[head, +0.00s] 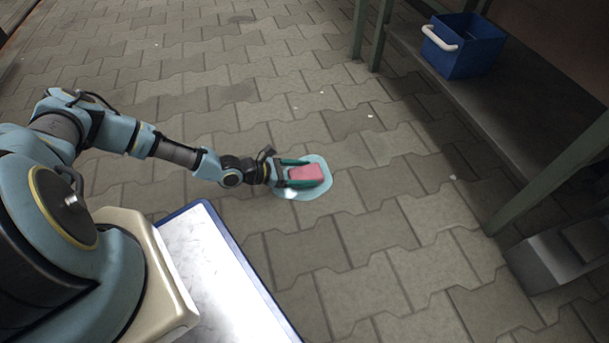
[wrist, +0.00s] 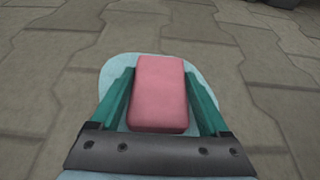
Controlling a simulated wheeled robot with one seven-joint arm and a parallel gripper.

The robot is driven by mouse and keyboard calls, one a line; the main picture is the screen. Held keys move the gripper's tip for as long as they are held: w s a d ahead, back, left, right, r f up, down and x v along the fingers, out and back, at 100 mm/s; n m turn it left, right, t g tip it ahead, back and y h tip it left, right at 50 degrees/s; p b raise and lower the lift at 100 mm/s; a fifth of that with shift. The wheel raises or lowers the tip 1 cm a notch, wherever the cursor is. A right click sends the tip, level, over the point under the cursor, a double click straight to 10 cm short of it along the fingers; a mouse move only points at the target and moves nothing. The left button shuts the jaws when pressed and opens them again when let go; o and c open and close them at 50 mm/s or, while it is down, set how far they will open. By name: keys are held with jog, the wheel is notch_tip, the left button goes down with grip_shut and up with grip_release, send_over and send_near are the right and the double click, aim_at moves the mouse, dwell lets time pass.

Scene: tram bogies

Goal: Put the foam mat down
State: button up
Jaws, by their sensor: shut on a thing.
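The foam mat appears to be the pink, rounded block (head: 306,173) between my jaws. It also shows in the wrist view (wrist: 159,92). My gripper (head: 304,174) has a green finger along each side of it and is shut on it. A flat, pale blue, rounded patch (head: 313,192) shows under and around the block and fingers, over the paved floor. It also shows in the wrist view (wrist: 120,67). I cannot tell whether the block touches the patch or hangs a little above it. The block hides the middle of the patch.
A blue crate (head: 478,50) with a white handle stands on a dark, low shelf (head: 510,103) with green posts at the right. A grey metal block (head: 553,262) is at the lower right. A blue-edged white tray top (head: 216,277) is at the lower left. The paving around the patch is mostly clear.

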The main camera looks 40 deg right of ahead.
jog(key=o, duration=1.2)
jog(key=p+v, duration=0.4)
jog(key=v, duration=0.8)
jog(key=shift+w+r, duration=0.15)
jog(key=shift+w, duration=0.05)
jog(key=w+a+r+m+y, duration=0.4)
jog(key=a+r+m, duration=0.1)
jog(key=a+r, duration=0.45)
jog(key=w+a+r+m+y, duration=0.3)
jog(key=a+r+m+y, duration=0.15)
jog(key=a+r, duration=0.5)
jog(key=a+r+m+t+y, duration=0.1)
jog(key=a+r+t, duration=0.1)
jog(key=a+r, duration=0.2)
jog(key=s+a+r+m+t+y, duration=0.1)
jog(key=a+r+m+t, duration=0.1)
jog(key=r, duration=0.7)
jog(key=s+a+r+m+t+y, duration=0.1)
jog(key=a+r+m+t+y, duration=0.1)
jog(key=a+r, duration=0.3)
jog(key=shift+s+a+r+m, duration=0.1)
jog(key=shift+a+r+m, duration=0.1)
jog(key=shift+r, duration=0.4)
jog(key=shift+a+r+m, duration=0.1)
jog(key=shift+a+r, duration=0.05)
jog(key=shift+r, duration=0.45)
